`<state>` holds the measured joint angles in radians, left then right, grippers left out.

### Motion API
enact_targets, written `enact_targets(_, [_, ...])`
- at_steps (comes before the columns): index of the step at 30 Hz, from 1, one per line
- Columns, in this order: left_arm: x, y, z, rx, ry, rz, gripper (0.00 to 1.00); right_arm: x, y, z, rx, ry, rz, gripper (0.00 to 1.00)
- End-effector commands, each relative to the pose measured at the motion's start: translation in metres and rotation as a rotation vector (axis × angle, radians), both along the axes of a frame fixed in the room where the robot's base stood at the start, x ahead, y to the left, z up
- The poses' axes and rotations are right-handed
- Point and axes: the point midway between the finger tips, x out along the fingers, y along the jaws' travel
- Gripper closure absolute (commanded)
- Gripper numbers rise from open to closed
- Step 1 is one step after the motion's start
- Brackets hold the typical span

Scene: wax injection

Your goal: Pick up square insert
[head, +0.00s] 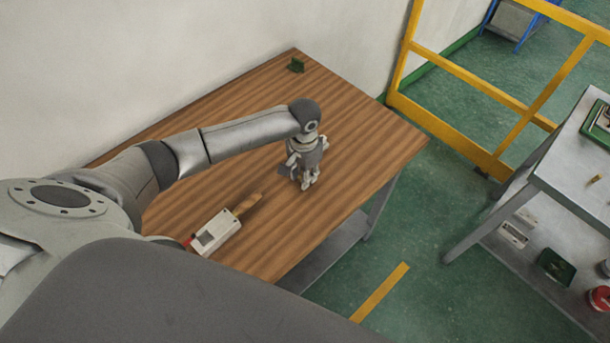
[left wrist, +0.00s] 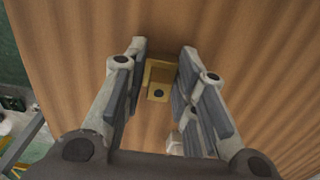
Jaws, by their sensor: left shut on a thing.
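The square insert (left wrist: 158,76) is a small yellow-brass piece with a dark round hole, seen in the left wrist view between the two fingers of my left gripper (left wrist: 163,58). The gripper is shut on it. In the head view my left gripper (head: 308,184) points down low over the right part of the wooden table (head: 355,115); the insert is hidden there by the fingers. Whether the insert still touches the table top is unclear. My right gripper is in neither view.
A small dark green block (head: 297,65) stands at the far corner. A yellow railing (head: 465,68) and a grey metal table (head: 570,170) are at the right. Table top around the gripper is clear.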

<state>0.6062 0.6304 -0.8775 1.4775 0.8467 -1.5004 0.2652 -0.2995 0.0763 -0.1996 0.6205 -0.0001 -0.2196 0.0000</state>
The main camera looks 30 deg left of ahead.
Motion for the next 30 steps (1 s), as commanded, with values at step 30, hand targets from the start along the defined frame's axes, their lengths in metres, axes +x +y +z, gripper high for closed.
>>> enact_targets(30, [-0.061, -0.050, 0.102, -0.004, -0.002, -0.005, 1.00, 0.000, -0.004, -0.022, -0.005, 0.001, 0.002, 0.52])
